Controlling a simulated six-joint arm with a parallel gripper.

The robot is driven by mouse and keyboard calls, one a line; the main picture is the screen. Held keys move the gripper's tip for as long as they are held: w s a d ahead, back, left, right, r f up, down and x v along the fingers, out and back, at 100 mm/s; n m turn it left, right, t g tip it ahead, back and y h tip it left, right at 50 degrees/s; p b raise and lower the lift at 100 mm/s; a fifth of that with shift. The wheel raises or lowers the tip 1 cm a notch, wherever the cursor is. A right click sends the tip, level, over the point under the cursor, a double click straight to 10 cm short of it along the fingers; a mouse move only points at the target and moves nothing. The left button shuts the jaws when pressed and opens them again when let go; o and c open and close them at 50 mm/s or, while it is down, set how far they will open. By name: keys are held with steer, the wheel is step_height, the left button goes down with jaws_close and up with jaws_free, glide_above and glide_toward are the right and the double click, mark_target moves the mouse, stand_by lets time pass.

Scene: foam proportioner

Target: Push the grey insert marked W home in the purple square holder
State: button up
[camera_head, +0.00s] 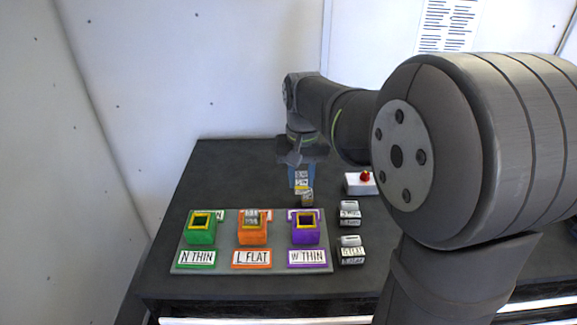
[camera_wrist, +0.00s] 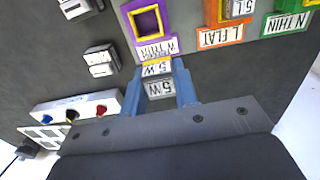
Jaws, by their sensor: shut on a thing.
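The grey insert marked W (camera_wrist: 159,86) is held between the two blue fingers of my gripper (camera_wrist: 158,78), with a yellow band across it. In the head view the insert (camera_head: 306,198) hangs below my gripper (camera_head: 301,182), behind the purple square holder. The purple holder (camera_head: 306,233) stands at the right end of the grey plate, its yellow-rimmed opening empty, with a W THIN label in front. In the wrist view the purple holder (camera_wrist: 135,25) is just beyond the insert; the two are apart.
The orange L FLAT holder (camera_head: 252,234) has a grey insert in it. The green N THIN holder (camera_head: 201,236) looks empty. Two loose grey inserts (camera_head: 349,213) (camera_head: 350,250) lie right of the plate (camera_head: 220,268). A white button box (camera_head: 356,187) stands behind them.

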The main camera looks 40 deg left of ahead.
steer(key=d, duration=0.1)
steer(key=s+d, duration=0.1)
steer(key=shift+s+d, duration=0.1)
steer(key=shift+d, duration=0.2)
steer(key=shift+s+d+f, duration=0.1)
steer(key=shift+d+f, duration=0.05)
steer(key=shift+f, duration=1.65)
steer(key=shift+s+d+f, duration=0.1)
steer(key=shift+d+f, duration=0.05)
steer(key=shift+f, duration=1.6)
steer(key=o, duration=1.4)
steer(key=shift+o, duration=0.2)
step_height(320, 180, up, 6)
